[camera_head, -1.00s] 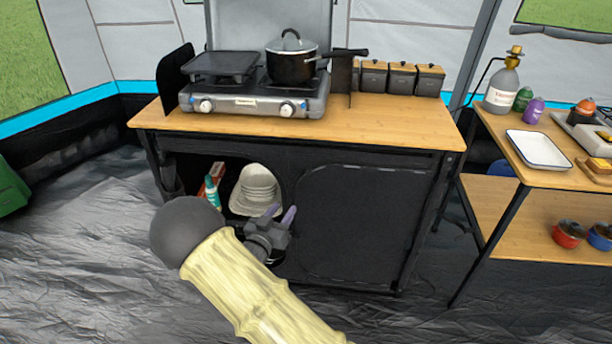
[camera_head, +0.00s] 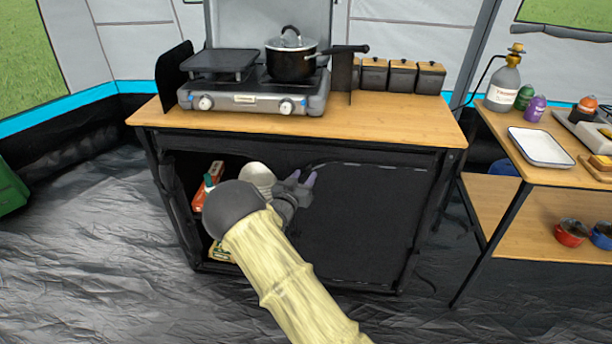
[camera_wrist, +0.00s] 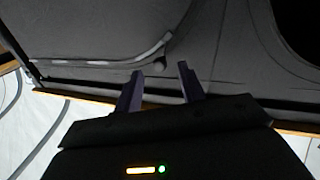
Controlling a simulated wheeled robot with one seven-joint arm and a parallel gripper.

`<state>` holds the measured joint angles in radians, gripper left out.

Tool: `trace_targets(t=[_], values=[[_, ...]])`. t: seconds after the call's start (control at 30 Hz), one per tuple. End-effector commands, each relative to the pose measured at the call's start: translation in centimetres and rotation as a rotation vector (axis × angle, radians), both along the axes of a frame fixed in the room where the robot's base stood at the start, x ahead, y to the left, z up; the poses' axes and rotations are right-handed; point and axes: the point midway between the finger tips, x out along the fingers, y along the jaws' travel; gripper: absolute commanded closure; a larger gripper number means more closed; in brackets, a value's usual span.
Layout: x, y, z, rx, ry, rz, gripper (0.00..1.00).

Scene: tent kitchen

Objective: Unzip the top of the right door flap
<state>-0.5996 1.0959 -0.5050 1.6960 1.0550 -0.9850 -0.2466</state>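The right door flap (camera_head: 365,225) is a black fabric panel on the front of the cabinet under the stove. It looks closed, with a thin pale seam along its top. Contact cannot be told.
The left compartment is open, with a red box (camera_head: 212,180) and white bowls (camera_head: 257,176) inside, partly hidden by my arm. The wooden counter (camera_head: 390,118) above holds a stove (camera_head: 250,98) and a pot (camera_head: 291,66). A side shelf (camera_head: 555,165) stands at the right.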

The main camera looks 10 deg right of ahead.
Motion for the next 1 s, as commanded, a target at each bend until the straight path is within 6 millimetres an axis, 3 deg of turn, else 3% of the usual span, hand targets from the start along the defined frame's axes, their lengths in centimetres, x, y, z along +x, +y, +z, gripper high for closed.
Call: trace_targets(t=[0.2,0.47,0.5,0.7,1.0], values=[[1.9,-1.2,0.0,-0.002,-0.001,0.000,0.60],[2.0,-1.3,0.0,-0.001,0.001,0.000,0.60],[2.0,-1.3,0.0,-0.001,0.001,0.000,0.62],[2.0,-1.3,0.0,-0.001,0.001,0.001,1.00],[1.9,-1.2,0.0,-0.001,0.001,0.003,1.00]])
